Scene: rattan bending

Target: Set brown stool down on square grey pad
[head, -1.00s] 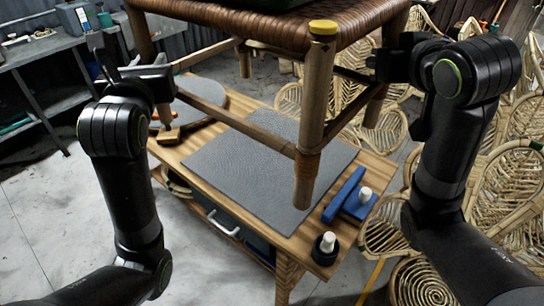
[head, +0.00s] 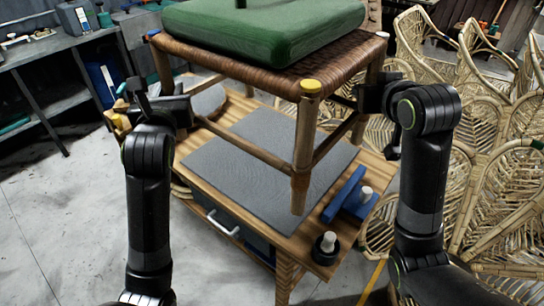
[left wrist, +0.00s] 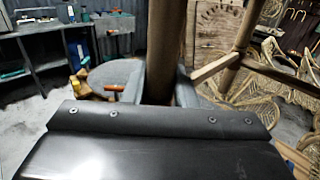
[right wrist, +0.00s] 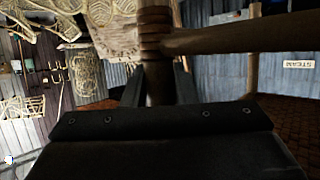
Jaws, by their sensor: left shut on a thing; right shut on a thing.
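The brown stool (head: 235,66) has a woven seat and wooden legs, and stands roughly upright over the work table in the head view. My left gripper (head: 186,107) is shut on its left leg, which also shows between the fingers in the left wrist view (left wrist: 161,55). My right gripper (head: 364,98) is shut on a right leg, seen in the right wrist view (right wrist: 157,85). The square grey pad (head: 222,172) lies flat on the table below. The front leg's foot appears near the pad's front right edge; I cannot tell whether it touches. The other feet are hidden.
A green cushion (head: 265,30) sits on the stool seat. A blue block fixture (head: 345,197) and a dark round holder with a white peg (head: 326,246) stand at the wooden table's (head: 275,238) right end. Rattan chairs (head: 480,150) crowd the right; a grey bench (head: 40,60) stands left.

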